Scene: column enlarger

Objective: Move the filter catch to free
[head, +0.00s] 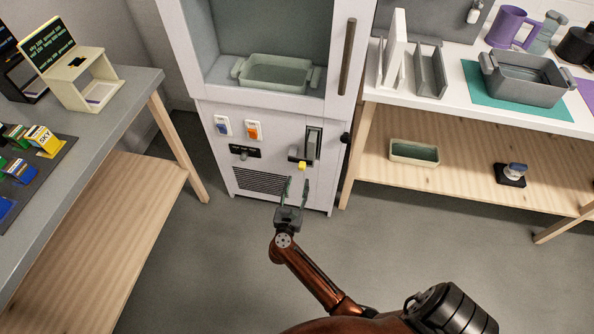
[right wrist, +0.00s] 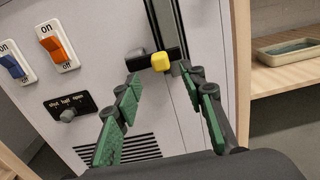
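On the white cabinet's front, a black crosspiece with a yellow knob (head: 302,165) sits at the lower end of a tall dark slot (head: 313,143). I take it to be the filter catch; no readable label marks it as such. The knob also shows in the right wrist view (right wrist: 161,62), with the crosspiece spanning either side of it. My right gripper (head: 297,184) is open and empty, just below and in front of the knob. In the right wrist view its green fingertips (right wrist: 160,78) stand either side of the knob, with no contact visible. My left gripper is not in view.
Left of the slot are a blue switch (head: 223,126), an orange switch (head: 253,131) and a small black knob plate (head: 245,152), above a vent grille (head: 262,181). A shelved table (head: 450,178) stands close at the right. The floor before the cabinet is clear.

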